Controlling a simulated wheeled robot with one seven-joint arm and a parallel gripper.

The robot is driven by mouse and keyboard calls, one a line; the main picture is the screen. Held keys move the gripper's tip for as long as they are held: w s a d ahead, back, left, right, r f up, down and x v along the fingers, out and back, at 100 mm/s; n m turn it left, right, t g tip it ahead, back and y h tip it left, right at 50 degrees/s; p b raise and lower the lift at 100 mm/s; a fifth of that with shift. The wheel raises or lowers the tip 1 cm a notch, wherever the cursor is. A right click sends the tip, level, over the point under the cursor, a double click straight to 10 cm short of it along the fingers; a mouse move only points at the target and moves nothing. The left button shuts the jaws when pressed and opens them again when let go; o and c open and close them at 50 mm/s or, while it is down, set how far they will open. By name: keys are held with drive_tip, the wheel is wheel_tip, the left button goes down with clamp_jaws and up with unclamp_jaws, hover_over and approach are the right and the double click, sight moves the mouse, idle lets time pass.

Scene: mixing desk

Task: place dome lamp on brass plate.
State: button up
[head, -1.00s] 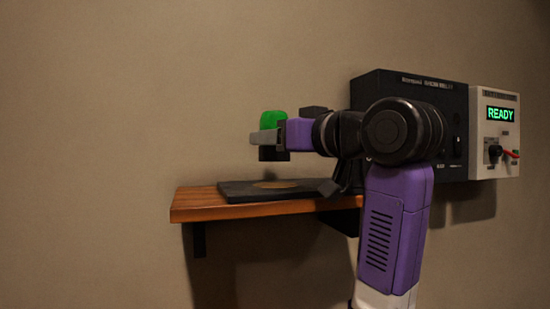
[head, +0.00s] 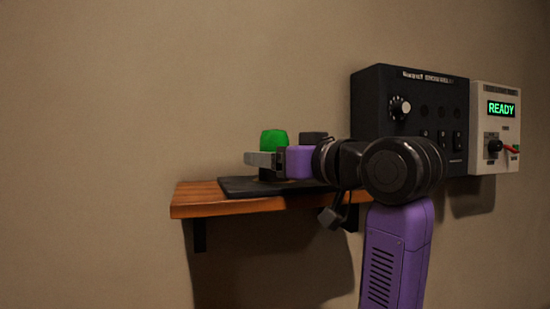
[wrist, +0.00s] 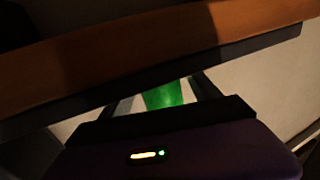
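The dome lamp has a green dome (head: 273,140) on a dark base. My gripper (head: 262,159) reaches in from the right and is shut on the lamp, one grey finger crossing in front of its lower part. The lamp is upright, low over the dark pad on the wooden shelf. I cannot tell whether its base touches down. The brass plate, on that pad, is hidden behind the lamp and gripper now. In the wrist view the green dome (wrist: 163,95) shows between the two fingers.
The dark pad (head: 235,187) lies on the wooden shelf (head: 200,205). A black console (head: 430,100) with a knob and switches stands to the right. Beside it is a pale box (head: 492,130) with a green READY display.

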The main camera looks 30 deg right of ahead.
drive_tip(key=shift+r, duration=0.2)
drive_tip(key=shift+s+f, duration=0.1)
drive_tip(key=shift+s, duration=0.2)
drive_tip(key=s+b, duration=0.4)
drive_tip(key=s, duration=0.7)
drive_tip(key=shift+s+d, duration=0.2)
